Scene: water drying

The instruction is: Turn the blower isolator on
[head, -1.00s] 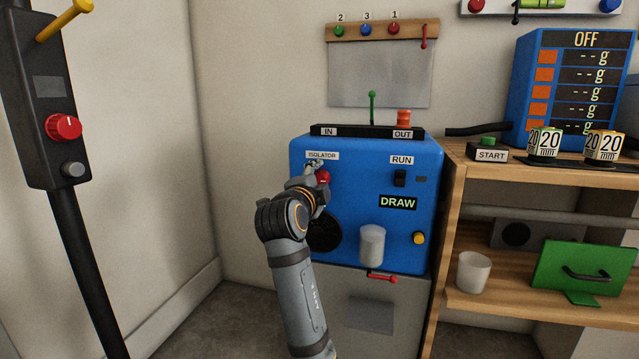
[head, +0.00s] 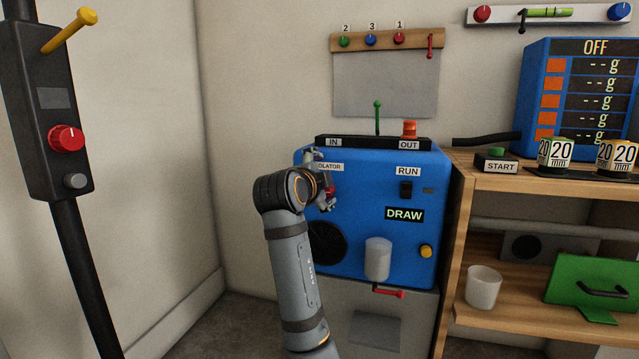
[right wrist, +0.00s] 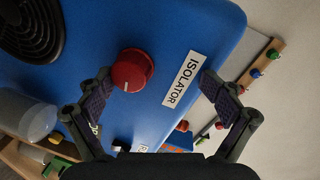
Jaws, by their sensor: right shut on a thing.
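The blue blower panel (head: 375,170) stands ahead, with its ISOLATOR label near its upper left. My right arm comes up from below, and its gripper (head: 322,180) is at the label and partly covers it. The red isolator knob (head: 331,191) shows only in part there. In the right wrist view the fingers (right wrist: 157,85) look spread apart. The knob (right wrist: 132,70) lies ahead, close to the left fingertip, with its white mark toward the lower left. The ISOLATOR label (right wrist: 184,79) shows clear between the knob and the right finger. My left gripper is not in view.
A RUN switch (head: 406,189), a yellow button (head: 426,251) and a white cup (head: 378,258) are on or by the panel. A wooden shelf (head: 520,312) stands at the right. A black post with a red knob (head: 67,139) stands at the left.

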